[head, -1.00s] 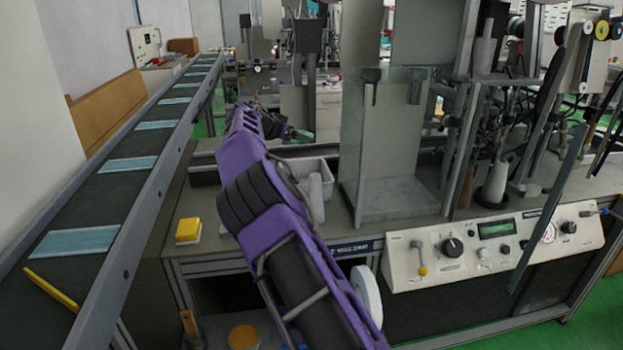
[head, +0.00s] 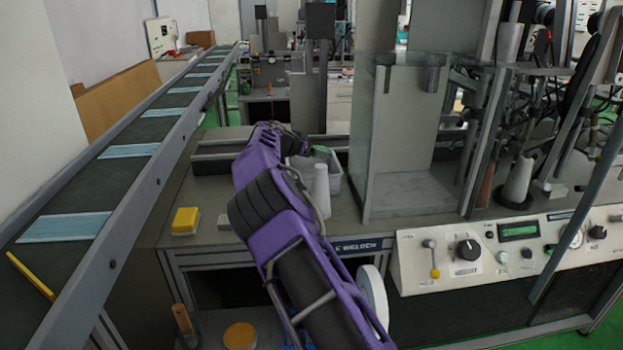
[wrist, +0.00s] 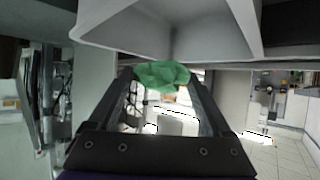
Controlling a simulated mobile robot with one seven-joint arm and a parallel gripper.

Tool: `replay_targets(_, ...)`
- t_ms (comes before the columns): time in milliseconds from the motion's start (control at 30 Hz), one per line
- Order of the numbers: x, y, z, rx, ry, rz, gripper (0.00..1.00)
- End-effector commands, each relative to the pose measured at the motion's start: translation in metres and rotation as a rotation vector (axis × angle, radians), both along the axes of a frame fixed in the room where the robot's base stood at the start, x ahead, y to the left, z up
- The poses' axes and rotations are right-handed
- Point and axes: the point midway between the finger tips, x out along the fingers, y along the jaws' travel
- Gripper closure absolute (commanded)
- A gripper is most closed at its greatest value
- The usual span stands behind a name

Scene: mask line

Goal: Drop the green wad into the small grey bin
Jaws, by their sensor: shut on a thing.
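My gripper (wrist: 162,80) is shut on the green wad (wrist: 161,73), a crumpled piece held between the fingertips. In the head view the green wad (head: 321,152) shows as a small patch at the far end of my purple arm, at the small grey bin (head: 335,181). In the wrist view the pale bin (wrist: 190,40) fills the top, close to the wad. I cannot tell whether the wad is inside the rim or just above it.
A yellow block (head: 185,220) lies on the bench at left. A conveyor (head: 120,170) with blue masks runs along the left.

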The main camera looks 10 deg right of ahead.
Motion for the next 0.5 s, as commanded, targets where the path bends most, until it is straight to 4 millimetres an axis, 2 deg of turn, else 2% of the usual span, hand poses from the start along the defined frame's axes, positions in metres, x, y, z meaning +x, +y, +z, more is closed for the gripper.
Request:
replay_targets(33, 0.0, 0.0, -0.009, -0.001, 0.001, 0.001, 0.68)
replay_targets(200, 0.0, 0.0, -0.022, 0.0, -0.001, 0.001, 0.68)
replay_targets(467, 0.0, 0.0, -0.023, 0.0, -0.001, 0.001, 0.68)
replay_targets(500, 0.0, 0.0, -0.023, 0.0, -0.001, 0.001, 0.15)
